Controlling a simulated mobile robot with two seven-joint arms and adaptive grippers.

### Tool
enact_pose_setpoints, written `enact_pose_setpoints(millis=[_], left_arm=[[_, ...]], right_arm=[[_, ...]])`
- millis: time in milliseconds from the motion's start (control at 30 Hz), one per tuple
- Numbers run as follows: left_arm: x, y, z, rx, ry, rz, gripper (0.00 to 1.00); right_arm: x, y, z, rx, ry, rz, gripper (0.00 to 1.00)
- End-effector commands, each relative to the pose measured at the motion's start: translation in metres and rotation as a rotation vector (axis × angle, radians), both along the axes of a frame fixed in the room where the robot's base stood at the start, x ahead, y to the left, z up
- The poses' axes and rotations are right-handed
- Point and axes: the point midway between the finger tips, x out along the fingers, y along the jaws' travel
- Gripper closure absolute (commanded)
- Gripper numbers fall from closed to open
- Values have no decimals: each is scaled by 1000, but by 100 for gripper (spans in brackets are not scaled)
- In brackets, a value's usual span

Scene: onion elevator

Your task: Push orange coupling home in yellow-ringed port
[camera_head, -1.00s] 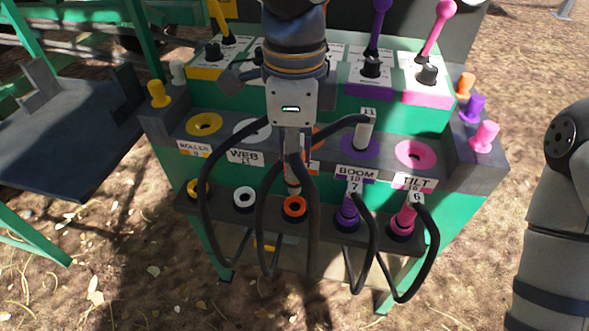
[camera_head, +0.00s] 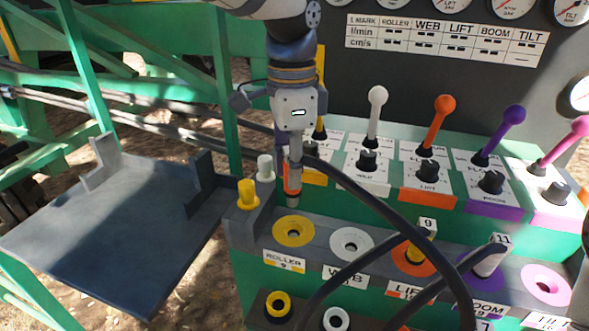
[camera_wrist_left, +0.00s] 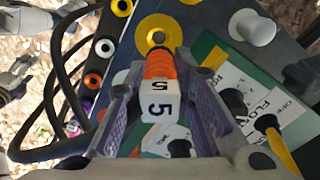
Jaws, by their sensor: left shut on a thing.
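My left gripper (camera_head: 293,160) hangs pointing down and is shut on the orange coupling (camera_head: 292,186). The wrist view shows the coupling's orange ribbed body (camera_wrist_left: 160,65) and its white block marked 5 (camera_wrist_left: 160,107) between the two fingers (camera_wrist_left: 160,95). The yellow-ringed port (camera_head: 293,232), labelled ROLLER, is empty just below the coupling in the head view. In the wrist view the coupling's far end overlaps the near edge of the yellow ring (camera_wrist_left: 157,28). It appears to be above the port, apart from it.
A yellow coupling marked 9 (camera_head: 416,250) sits in the orange-ringed port. A white coupling marked 11 (camera_head: 488,262) sits in the purple one. Their black hoses cross the front. A yellow peg (camera_head: 247,193) and white peg (camera_head: 265,167) stand left. Levers (camera_head: 377,110) rise behind.

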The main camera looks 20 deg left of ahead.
Motion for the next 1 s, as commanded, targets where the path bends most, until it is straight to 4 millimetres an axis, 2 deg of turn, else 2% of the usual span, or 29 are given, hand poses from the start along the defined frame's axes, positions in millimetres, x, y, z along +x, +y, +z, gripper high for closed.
enact_pose_setpoints(millis=[200, 400, 600, 1000], left_arm=[[-1, 0, -31, 2, 8, -2, 100], [-1, 0, -48, 1, 3, -2, 100], [0, 0, -56, 1, 0, -2, 100], [0, 0, -56, 1, 0, -2, 100]], right_arm=[[-6, 0, -5, 0, 23, -1, 37], [-7, 0, -6, 0, 27, -1, 37], [-7, 0, -6, 0, 26, 0, 37], [-7, 0, -6, 0, 26, 0, 37]])
